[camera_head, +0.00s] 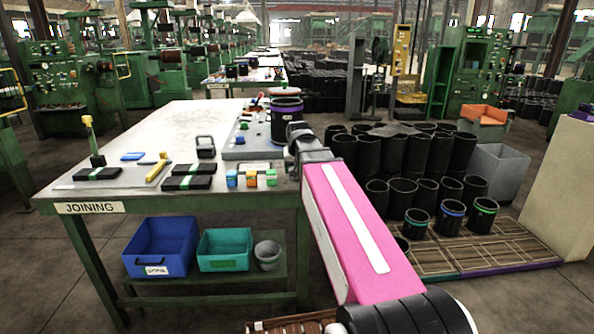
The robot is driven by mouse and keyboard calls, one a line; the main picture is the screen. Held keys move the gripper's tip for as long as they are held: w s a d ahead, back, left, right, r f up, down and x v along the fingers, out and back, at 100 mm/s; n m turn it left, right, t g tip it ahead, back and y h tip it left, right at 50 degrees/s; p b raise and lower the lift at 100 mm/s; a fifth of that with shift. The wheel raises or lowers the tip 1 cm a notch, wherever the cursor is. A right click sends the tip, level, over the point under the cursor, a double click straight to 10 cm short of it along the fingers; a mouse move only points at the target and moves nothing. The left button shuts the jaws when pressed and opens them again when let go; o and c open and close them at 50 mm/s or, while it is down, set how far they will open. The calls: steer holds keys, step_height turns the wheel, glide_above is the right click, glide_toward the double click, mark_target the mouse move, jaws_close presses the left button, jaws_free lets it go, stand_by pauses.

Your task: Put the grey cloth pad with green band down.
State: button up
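My gripper (303,137) is at the right edge of the white-topped joining table (150,130), at the end of my pink arm. Its fingers are too small and too dark to make out. I cannot see a grey cloth pad in it. A black sleeve with a purple band (286,119) stands upright just beyond my gripper; I cannot tell whether they touch. Flat dark pads with pale green bands lie at the table's front: one at the left (97,174) and two close together in the middle (188,183). I cannot tell which is the task's pad.
Small coloured blocks (251,179) and a yellow-handled tool (158,167) lie near the table's front. A blue bin (160,247) and a teal bin (224,250) sit on the lower shelf. Black sleeves (405,155) stand at the right. The table's middle and back left are clear.

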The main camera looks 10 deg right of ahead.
steer(key=shift+f, duration=0.3)
steer(key=shift+s+f, duration=0.1)
steer(key=shift+f, duration=0.2)
steer(key=o, duration=0.8)
steer(key=shift+f, duration=0.1)
steer(key=shift+o, duration=0.5)
steer(key=shift+r, duration=0.3)
steer(key=v, duration=1.2)
steer(key=shift+r, duration=0.15)
